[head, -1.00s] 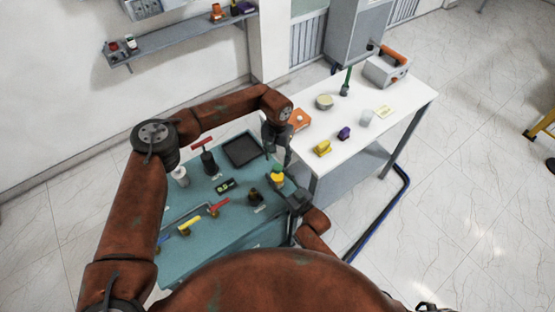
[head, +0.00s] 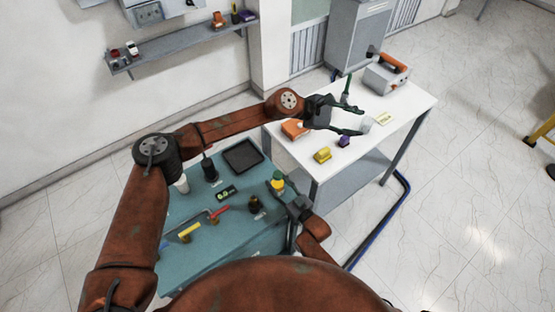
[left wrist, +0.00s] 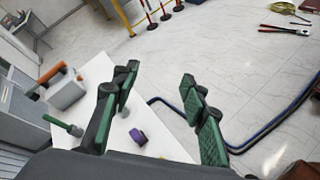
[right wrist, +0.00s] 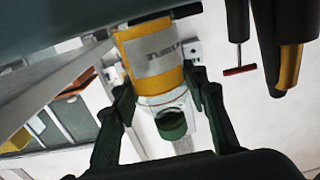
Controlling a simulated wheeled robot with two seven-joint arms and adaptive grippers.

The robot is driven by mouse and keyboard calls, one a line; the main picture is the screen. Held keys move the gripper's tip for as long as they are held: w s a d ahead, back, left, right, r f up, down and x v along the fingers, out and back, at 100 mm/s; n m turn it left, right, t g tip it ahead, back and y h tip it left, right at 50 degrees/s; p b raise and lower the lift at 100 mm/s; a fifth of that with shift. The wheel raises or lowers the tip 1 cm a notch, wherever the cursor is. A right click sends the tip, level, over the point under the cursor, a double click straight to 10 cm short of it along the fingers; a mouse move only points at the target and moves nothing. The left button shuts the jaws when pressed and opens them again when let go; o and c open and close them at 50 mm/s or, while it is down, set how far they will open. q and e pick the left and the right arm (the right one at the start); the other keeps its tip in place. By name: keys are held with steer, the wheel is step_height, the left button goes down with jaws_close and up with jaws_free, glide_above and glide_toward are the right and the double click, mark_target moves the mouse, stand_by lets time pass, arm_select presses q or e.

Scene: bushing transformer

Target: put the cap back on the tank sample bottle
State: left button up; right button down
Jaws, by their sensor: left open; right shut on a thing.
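I cannot tell whether that green part is a cap. My right gripper (head: 286,193) is shut on the bottle. My left gripper (head: 352,118) is open and empty above the white table; its spread fingers also show in the left wrist view (left wrist: 160,88). No separate cap is identifiable.
The white table (head: 411,102) holds a yellow block (head: 322,155), a purple block (head: 344,141), an orange item (head: 294,129) and a grey box (head: 387,78). The teal bench (head: 200,258) holds a black tray (head: 243,155) and several valve-like tools. Blue hose (head: 386,222) runs along the floor.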

arm_select(q)
steer(key=w+a+r+n+t+h, duration=0.15)
steer(key=w+r+n+t, duration=0.75)
steer(key=n, duration=0.9)
steer(key=w+a+f+n+t+y, duration=0.1)
steer(key=w+a+f+n+y, duration=0.15)
steer(key=w+a+n, duration=0.45)
steer(key=w+a+f+n+y, duration=0.1)
steer(key=w+a+n+y, duration=0.25)
steer(key=n, duration=0.75)
steer(key=s+a+f+n+g+y, duration=0.2)
steer(key=s+a+f+n+y, duration=0.1)
steer(key=f+n, duration=0.35)
steer(key=s+a+f+n+g+y, duration=0.2)
steer(key=a+f+n+y, duration=0.15)
steer(key=f+n, duration=0.3)
steer(key=s+a+f+n+g, duration=0.2)
steer(key=s+f+n, duration=0.1)
steer(key=s, duration=0.2)
steer(key=s+a+f+n+g+y, duration=0.1)
steer(key=s+a+f+n+g, duration=0.1)
steer(key=s, duration=0.4)
steer(key=s+a+f+n+g+y, duration=0.1)
steer(key=s+a+f+n+g, duration=0.1)
steer(key=s, duration=0.4)
step_height(320, 180, down, 2)
steer(key=shift+s+f+n+g, duration=0.15)
steer(key=shift+n+g, duration=0.65)
steer(key=shift+g, duration=0.2)
